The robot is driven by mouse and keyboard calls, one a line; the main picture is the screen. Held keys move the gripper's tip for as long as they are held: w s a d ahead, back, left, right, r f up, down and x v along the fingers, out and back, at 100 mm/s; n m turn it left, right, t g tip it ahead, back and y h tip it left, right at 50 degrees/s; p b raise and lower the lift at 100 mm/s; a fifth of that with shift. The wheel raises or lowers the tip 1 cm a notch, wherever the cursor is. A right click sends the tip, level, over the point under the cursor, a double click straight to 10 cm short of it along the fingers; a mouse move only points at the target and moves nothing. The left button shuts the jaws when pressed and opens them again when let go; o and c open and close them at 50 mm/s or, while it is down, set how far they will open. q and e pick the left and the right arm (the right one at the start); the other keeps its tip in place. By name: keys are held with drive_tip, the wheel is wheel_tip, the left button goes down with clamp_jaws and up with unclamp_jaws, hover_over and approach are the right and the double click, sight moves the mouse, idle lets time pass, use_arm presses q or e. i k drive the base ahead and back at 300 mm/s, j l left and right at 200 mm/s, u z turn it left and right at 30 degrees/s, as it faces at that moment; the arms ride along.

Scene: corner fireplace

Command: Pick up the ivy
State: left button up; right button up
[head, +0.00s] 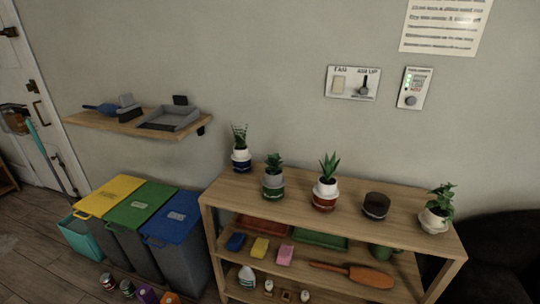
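The plant that looks most like ivy (441,198), with broad green leaves, stands at the right end of the wooden shelf unit's top (337,212). It grows from a rounded white pot (433,222), which looks slightly tilted. Neither of my grippers is in the head view, so nothing shows of their state.
A plant in a blue-and-white pot (241,160), one in a grey-and-green pot (273,184), an aloe-like plant (329,168) and a dark round pot (376,205) share the top. Colored bins (134,207) stand left. A dark chair (500,250) stands close at right.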

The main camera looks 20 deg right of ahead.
sight(433, 220)
drive_tip(key=z, duration=1.95)
